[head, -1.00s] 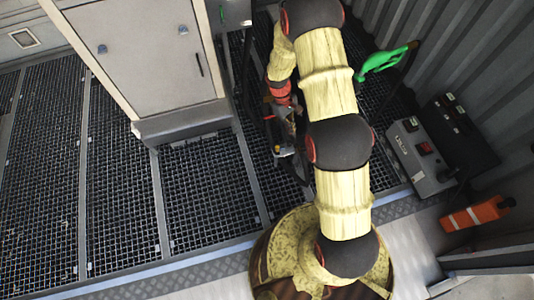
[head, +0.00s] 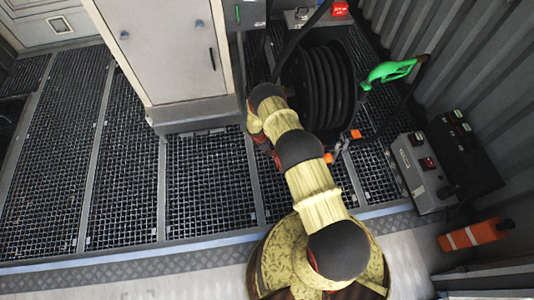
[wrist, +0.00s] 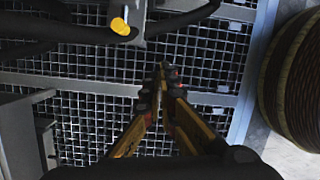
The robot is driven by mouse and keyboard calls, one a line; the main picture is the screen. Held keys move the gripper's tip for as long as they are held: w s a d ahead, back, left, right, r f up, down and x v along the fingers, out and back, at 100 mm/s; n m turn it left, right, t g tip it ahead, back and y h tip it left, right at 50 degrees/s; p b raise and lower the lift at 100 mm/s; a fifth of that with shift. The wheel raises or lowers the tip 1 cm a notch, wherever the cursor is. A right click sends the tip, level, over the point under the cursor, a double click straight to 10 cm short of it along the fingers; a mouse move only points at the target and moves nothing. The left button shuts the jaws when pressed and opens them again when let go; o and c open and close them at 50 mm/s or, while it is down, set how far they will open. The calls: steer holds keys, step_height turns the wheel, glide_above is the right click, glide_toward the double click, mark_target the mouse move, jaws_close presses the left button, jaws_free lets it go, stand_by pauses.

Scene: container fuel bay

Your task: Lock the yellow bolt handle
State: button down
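In the wrist view a yellow rounded end (wrist: 120,26), likely the tip of the yellow bolt handle, shows at the upper left against a dark bar. I cannot tell the bolt's position from it. My gripper (wrist: 160,76) points over the floor grating, below and right of the yellow end and apart from it. Its two fingers come together at the tips, with nothing visible between them. In the head view my gripper is hidden behind my arm, and I cannot make out the yellow handle there.
A black hose reel (head: 322,85) stands behind my arm, with a green nozzle (head: 388,72) to its right. A light cabinet (head: 170,50) stands left. A control box (head: 422,170) and an orange-and-white object (head: 475,236) are at right. Grating (head: 60,150) at left is clear.

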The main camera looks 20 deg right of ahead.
steer(key=shift+w+a+r+n+t, duration=0.15)
steer(key=shift+w+n+t, duration=0.05)
steer(key=shift+w+n, duration=0.45)
steer(key=shift+w+a+r+n+t, duration=0.2)
steer(key=shift+w+n, duration=0.35)
steer(key=shift+w, duration=0.2)
steer(key=shift+w+a+r+n+t, duration=0.1)
steer(key=shift+w+n+t, duration=0.1)
steer(key=shift+w+n, duration=0.45)
steer(key=w+d+f+b, duration=0.1)
steer(key=d+f+b, duration=0.4)
steer(key=f, duration=0.4)
steer(key=shift+w+d+f+b, duration=0.15)
steer(key=shift+d+f+b, duration=0.25)
steer(key=shift+d, duration=0.25)
